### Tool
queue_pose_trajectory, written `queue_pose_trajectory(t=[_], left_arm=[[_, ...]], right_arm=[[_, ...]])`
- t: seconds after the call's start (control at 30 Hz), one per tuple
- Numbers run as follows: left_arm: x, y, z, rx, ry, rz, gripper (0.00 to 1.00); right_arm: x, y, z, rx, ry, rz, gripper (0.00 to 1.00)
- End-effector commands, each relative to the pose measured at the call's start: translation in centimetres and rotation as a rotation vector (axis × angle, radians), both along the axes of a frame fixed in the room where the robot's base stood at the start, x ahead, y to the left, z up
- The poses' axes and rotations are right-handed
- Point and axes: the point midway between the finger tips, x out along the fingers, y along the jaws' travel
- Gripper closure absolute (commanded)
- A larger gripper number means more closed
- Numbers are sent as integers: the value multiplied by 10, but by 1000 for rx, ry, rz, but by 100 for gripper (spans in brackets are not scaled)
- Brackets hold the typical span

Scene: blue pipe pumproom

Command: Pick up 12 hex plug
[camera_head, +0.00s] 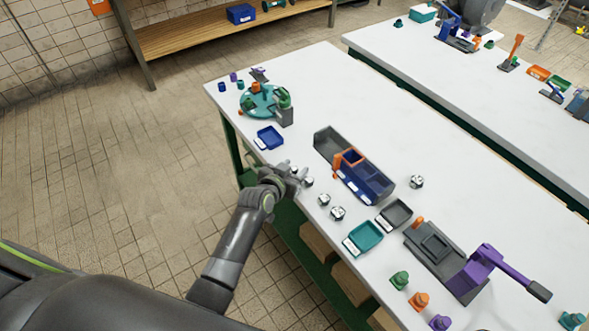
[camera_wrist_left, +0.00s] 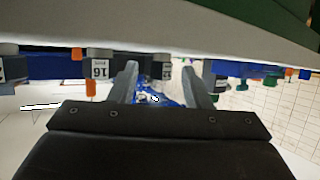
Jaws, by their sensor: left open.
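Several small silver-grey hex plugs stand on the white table in the head view: one (camera_head: 308,181) beside my left gripper, one (camera_head: 323,199) and one (camera_head: 338,213) nearer, and one (camera_head: 416,182) past the bins. Their numbers are too small to read there. My left gripper (camera_head: 297,177) is open at the table's near edge, by the closest plug. In the left wrist view, a plug marked 16 (camera_wrist_left: 99,68) lies left of the open fingers (camera_wrist_left: 160,75). Another plug (camera_wrist_left: 6,68) is cut by the left edge, its number unclear. I cannot pick out the 12 plug. My right gripper is not in view.
A dark blue and grey divided bin (camera_head: 365,177) with an orange piece stands beyond the plugs. A blue tray (camera_head: 270,137), a teal tray (camera_head: 363,237) and a grey tray (camera_head: 395,213) lie nearby. A purple-handled fixture (camera_head: 480,262) stands to the right.

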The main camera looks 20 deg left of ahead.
Motion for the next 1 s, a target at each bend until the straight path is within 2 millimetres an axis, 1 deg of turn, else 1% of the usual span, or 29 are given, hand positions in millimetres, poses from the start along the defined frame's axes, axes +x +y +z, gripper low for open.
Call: queue_pose_trajectory(t=[0.03, 0.13, 0.43, 0.77, 1.0], left_arm=[[4, -1, -1, 1, 0, 0, 56], [9, -2, -4, 0, 1, 0, 56], [11, -2, -5, 0, 0, 1, 56], [11, -2, -5, 0, 1, 0, 100], [11, -2, -5, 0, 0, 0, 100]], right_arm=[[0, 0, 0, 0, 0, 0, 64], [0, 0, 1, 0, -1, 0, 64], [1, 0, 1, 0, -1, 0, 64], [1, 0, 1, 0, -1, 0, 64], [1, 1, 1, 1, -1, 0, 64]])
